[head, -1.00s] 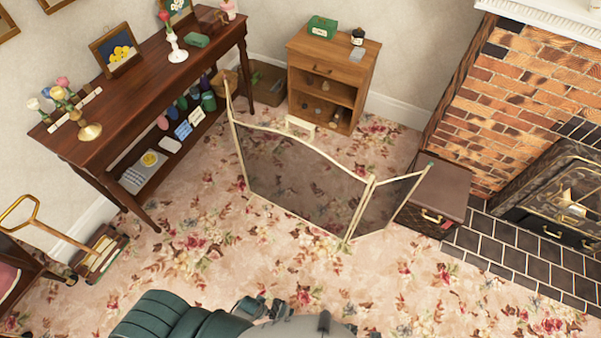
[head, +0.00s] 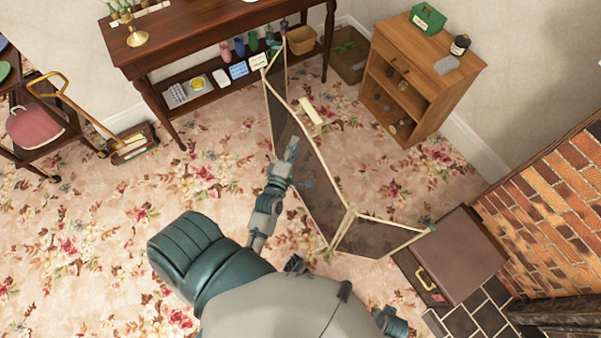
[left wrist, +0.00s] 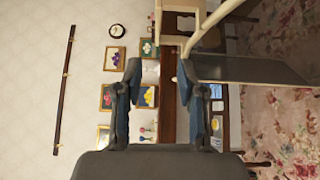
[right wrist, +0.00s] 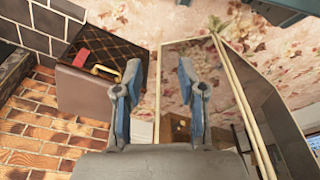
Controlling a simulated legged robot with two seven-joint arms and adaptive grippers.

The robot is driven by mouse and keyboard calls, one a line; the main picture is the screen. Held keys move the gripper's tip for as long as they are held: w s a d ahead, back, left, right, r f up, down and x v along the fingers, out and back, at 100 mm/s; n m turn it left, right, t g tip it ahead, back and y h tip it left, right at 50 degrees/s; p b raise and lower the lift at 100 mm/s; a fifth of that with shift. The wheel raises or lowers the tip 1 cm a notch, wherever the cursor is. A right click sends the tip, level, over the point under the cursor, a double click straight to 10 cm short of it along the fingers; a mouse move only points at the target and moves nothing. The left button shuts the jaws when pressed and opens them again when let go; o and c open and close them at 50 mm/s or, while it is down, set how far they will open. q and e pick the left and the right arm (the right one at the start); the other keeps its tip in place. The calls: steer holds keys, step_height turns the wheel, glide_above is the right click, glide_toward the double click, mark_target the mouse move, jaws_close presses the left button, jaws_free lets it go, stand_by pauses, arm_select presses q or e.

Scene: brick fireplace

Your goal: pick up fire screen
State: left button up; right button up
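The fire screen (head: 325,212) stands upright on the carpet, with dark see-through mesh panels in a cream frame and side panels folded at angles. A cream handle (head: 310,117) sits at its top edge. My left gripper (head: 297,165) is open and empty, close to the middle panel. In the left wrist view the screen's cream frame (left wrist: 210,35) passes near the right finger of my left gripper (left wrist: 160,80), not between the fingers. My right gripper (right wrist: 162,78) is open and empty; the screen's panels (right wrist: 232,85) show beyond and right of it.
A dark wooden side table (head: 225,40) and a small wooden cabinet (head: 398,105) stand behind the screen. A brown box with a gold handle (head: 460,250) lies by the screen's right end, next to the brick fireplace (head: 560,215).

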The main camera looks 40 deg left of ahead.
arm_select(q)
glide_toward(312, 113)
steer(key=w, duration=0.4)
steer(key=shift+f+b, duration=0.25)
steer(key=shift+b, duration=0.1)
steer(key=w+a, duration=0.2)
steer(key=w, duration=0.1)
steer(key=w+a, duration=0.1)
steer(key=shift+w+f+b, duration=0.25)
steer(key=shift+w+b, duration=0.1)
steer(key=shift+b, duration=0.05)
steer(key=shift+w, duration=0.3)
steer(key=shift+d+r, duration=0.3)
steer(key=shift+d, duration=0.15)
steer(key=shift+c, duration=0.2)
jaws_close()
steer(key=shift+a+f, duration=0.1)
steer(key=shift+a, duration=0.1)
arm_select(e)
steer(key=r, duration=0.2)
steer(key=d+r, duration=0.1)
steer(key=r, duration=0.1)
steer(key=shift+w, duration=0.3)
arm_select(q)
steer(key=shift+a+r, duration=0.1)
steer(key=shift+r, duration=0.2)
steer(key=shift+f, duration=0.15)
